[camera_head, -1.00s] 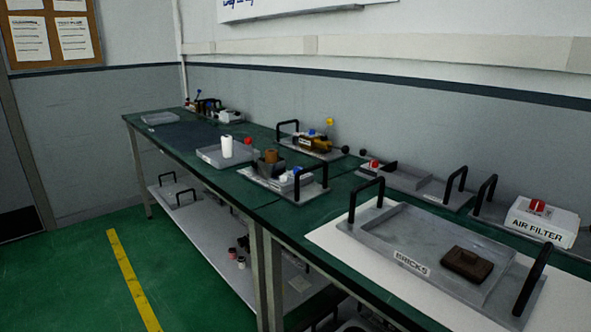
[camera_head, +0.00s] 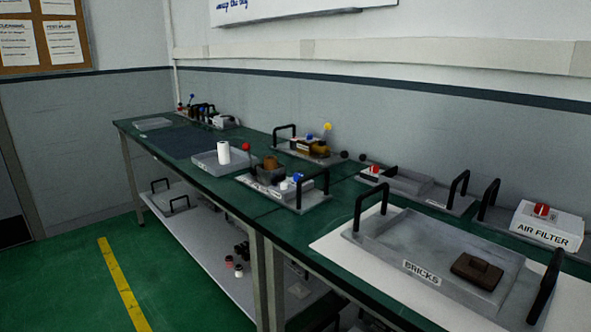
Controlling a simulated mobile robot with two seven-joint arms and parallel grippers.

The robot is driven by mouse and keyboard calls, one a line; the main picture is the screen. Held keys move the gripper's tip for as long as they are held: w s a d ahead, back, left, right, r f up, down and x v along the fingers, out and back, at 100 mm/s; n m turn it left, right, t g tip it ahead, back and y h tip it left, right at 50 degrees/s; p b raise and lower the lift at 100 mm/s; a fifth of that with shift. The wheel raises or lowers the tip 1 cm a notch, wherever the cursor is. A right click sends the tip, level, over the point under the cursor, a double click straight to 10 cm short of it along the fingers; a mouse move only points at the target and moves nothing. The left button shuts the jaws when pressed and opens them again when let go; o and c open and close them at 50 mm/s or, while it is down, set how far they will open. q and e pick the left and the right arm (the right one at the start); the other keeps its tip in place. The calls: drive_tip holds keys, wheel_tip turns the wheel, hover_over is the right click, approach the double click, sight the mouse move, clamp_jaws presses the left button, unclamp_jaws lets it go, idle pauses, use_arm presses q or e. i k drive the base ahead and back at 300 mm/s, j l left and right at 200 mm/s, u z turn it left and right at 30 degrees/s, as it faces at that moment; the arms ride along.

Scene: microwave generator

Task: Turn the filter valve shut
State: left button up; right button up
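A white box labelled "AIR FILTER" (camera_head: 545,228) stands on the bench at the far right of the head view. A red knob (camera_head: 541,210) sits on top of it; I cannot tell which way the knob is turned. It may be the filter valve, but no label on the knob is readable. Other small red, blue and yellow knobs show on the trays further along the bench, too small to read. Neither of my grippers is in view, and nothing of mine touches the box.
A grey tray labelled "BRICKS" (camera_head: 415,258) with black handles holds a brown brick (camera_head: 477,271) in front of the box. Several more handled trays line the green bench (camera_head: 265,222). A white lower shelf (camera_head: 190,232) holds small items. Green floor (camera_head: 60,290) is clear at left.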

sight(297, 176)
drive_tip(key=i+j, duration=0.2)
drive_tip(key=j, duration=0.15)
drive_tip(key=i+j+z, duration=0.1)
drive_tip(key=j, duration=0.25)
drive_tip(key=i+j, duration=0.25)
drive_tip(key=j, duration=0.15)
drive_tip(key=i+j, duration=0.2)
drive_tip(key=j, duration=0.15)
drive_tip(key=i+j+z, duration=0.1)
drive_tip(key=j, duration=0.25)
drive_tip(key=i+j, duration=0.25)
drive_tip(key=j, duration=0.15)
drive_tip(key=i+j+z, duration=0.1)
drive_tip(key=j, duration=0.3)
drive_tip(key=i, duration=0.05)
